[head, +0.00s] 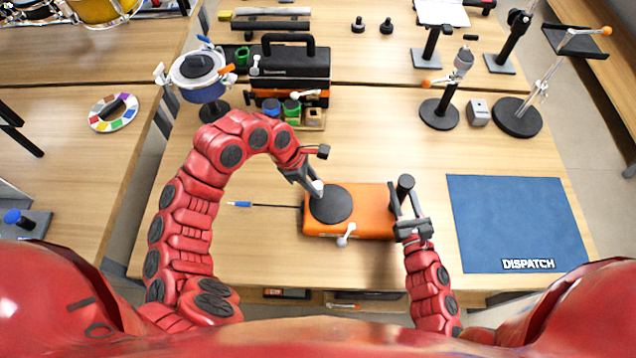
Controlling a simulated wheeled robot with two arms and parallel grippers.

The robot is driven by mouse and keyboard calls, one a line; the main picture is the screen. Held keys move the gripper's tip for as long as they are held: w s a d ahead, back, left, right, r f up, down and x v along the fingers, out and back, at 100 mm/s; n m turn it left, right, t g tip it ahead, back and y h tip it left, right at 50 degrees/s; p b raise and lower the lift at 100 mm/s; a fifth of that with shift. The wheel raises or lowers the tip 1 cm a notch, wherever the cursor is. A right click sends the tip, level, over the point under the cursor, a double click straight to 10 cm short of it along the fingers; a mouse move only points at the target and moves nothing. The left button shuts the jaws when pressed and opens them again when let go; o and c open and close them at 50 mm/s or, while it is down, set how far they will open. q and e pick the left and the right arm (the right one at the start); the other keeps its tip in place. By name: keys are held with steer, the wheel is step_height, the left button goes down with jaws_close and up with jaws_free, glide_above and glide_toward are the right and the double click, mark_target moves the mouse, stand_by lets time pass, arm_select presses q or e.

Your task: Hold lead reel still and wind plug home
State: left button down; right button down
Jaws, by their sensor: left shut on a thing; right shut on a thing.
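The lead reel is an orange box (372,222) with a black disc (333,206) on its left part, lying on the wooden table. My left gripper (316,187) comes down over the disc's upper-left edge and is shut on a small white knob (318,187) there. A thin dark lead (275,206) runs left from the reel to a blue plug (239,204), which lies on the table a short way from the box. My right gripper (405,210) is at the box's right end, shut on a black upright handle (405,184). Its fingers partly hide the handle's lower part.
A small white lever (346,235) sticks out at the box's front edge. A blue DISPATCH mat (518,220) lies bare to the right. A black toolbox (290,72), a pot on a stand (200,75) and several black stands (438,113) are behind. Table left of the plug is partly covered by my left arm.

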arm_select(q)
steer(key=shift+w+d, duration=0.65)
steer(key=shift+d, duration=0.05)
arm_select(e)
steer(key=shift+s+f, duration=0.1)
steer(key=shift+f, duration=0.25)
steer(key=shift+d, duration=0.1)
arm_select(q)
steer(key=shift+w+d, duration=0.2)
steer(key=shift+d, duration=0.5)
steer(key=shift+w+d, duration=0.1)
steer(key=shift+d, duration=0.3)
steer(key=shift+s+d, duration=0.25)
steer(key=shift+d, duration=0.7)
